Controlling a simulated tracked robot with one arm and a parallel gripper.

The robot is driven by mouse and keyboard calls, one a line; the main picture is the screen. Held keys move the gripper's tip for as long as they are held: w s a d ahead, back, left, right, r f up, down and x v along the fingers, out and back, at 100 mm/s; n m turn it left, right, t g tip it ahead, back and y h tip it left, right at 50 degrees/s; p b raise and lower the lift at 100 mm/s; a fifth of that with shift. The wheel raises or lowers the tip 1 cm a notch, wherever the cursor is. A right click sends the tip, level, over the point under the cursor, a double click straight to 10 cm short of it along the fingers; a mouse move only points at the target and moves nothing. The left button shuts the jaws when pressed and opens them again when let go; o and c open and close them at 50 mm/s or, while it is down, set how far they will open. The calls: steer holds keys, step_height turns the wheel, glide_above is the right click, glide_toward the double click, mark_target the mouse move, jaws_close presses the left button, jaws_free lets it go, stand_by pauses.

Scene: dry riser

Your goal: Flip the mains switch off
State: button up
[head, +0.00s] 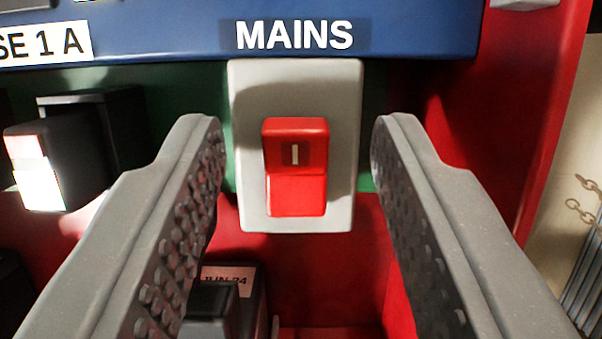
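The mains switch (296,190) is a red rocker on a light grey plate (245,150), under a "MAINS" label (295,35). The rocker's upper half carries a white "I" mark, and its lower half looks brighter red. My gripper (296,145) is open, with one grey finger on each side of the plate. The rocker shows whole between the fingers, and nothing is held. I cannot tell how far the fingertips are from the plate.
A black block with a white, bright face (38,170) sticks out at the left. A black device with a date label (228,278) sits below the switch, partly behind the left finger. A red cabinet wall (510,110) stands at the right, with a chain (585,205) beyond it.

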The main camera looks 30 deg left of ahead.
steer(key=v, duration=1.3)
steer(key=shift+s+d+f, duration=0.2)
steer(key=shift+s+f, duration=0.05)
